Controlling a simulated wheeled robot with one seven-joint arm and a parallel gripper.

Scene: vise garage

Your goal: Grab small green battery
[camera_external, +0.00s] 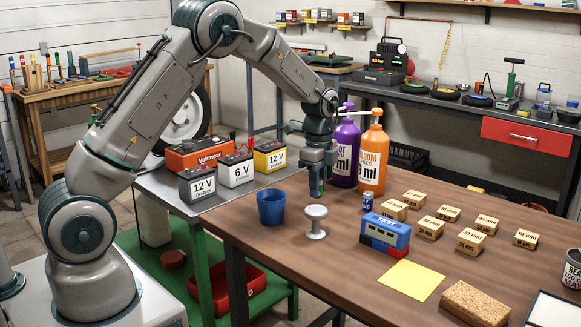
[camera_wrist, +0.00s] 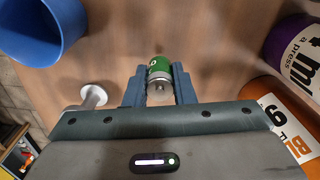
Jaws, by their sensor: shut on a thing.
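The small green battery (camera_wrist: 159,67) is between the two fingers of my gripper (camera_wrist: 159,88) in the wrist view. It has a green wrap and a silver metal end. My gripper is shut on it. In the outside view my gripper (camera_external: 317,190) points down over the wooden table, between the blue cup and the orange bottle. A bit of green shows at its fingertips there. Most of the battery is hidden by the fingers in that view, and how high it is above the table is hard to tell.
A blue cup (camera_external: 271,207) and a white spool-shaped stand (camera_external: 316,222) are close by. Purple (camera_external: 345,155) and orange (camera_external: 372,160) bottles stand behind. A small blue battery (camera_external: 367,201), a blue tester (camera_external: 384,234) and several wooden blocks are to the right. A yellow sheet (camera_external: 411,280) lies in front.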

